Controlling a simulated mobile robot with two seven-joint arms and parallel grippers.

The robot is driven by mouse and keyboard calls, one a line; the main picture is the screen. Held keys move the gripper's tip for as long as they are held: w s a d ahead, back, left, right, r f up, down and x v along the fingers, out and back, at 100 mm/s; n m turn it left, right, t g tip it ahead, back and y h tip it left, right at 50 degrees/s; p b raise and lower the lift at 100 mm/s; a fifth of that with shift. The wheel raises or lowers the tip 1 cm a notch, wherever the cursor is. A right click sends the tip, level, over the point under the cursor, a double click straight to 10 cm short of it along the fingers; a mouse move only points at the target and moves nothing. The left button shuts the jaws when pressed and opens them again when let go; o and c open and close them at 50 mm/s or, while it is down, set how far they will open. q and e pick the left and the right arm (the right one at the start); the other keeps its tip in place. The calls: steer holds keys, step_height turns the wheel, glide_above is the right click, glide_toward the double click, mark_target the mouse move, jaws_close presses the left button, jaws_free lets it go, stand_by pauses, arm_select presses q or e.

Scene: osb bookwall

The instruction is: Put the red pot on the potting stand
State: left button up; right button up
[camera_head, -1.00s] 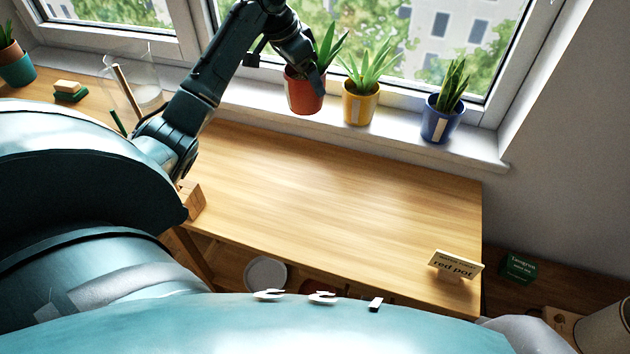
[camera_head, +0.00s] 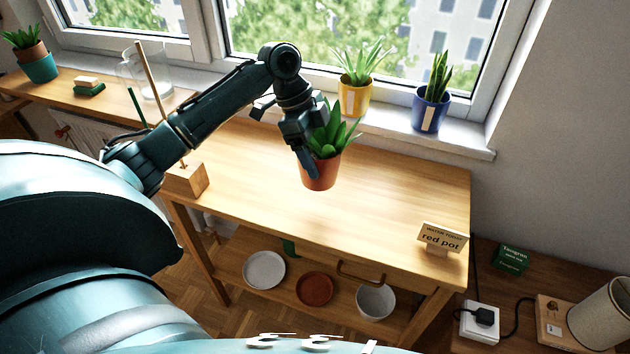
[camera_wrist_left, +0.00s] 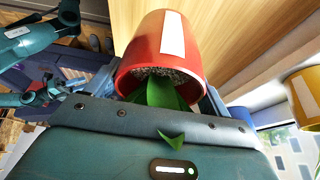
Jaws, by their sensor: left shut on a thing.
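The red pot (camera_head: 320,172) with a leafy green plant is in my left gripper (camera_head: 312,165), held above the wooden table. My left gripper is shut on it. In the left wrist view the red pot (camera_wrist_left: 165,50) fills the space between the fingers, with a white label on its side and dark soil at its rim. The potting stand appears to be the wooden table (camera_head: 400,185) with a lower shelf; a sign reading "red pot" (camera_head: 442,238) stands on its right front corner.
A yellow pot (camera_head: 354,100) and a blue pot (camera_head: 430,110) stand on the windowsill behind. A wooden block with sticks (camera_head: 186,180) is at the table's left. Several dishes sit on the lower shelf, including a white plate (camera_head: 264,270). The tabletop's middle is clear.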

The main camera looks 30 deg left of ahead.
arm_select(q)
step_height(320, 180, down, 7)
steer(key=shift+f, duration=0.15)
steer(key=shift+f, duration=0.1)
stand_by(0.3)
steer(key=o, duration=1.2)
steer(key=shift+f, duration=0.1)
steer(key=v, duration=1.2)
steer(key=shift+a, duration=0.15)
steer(key=shift+s, duration=0.1)
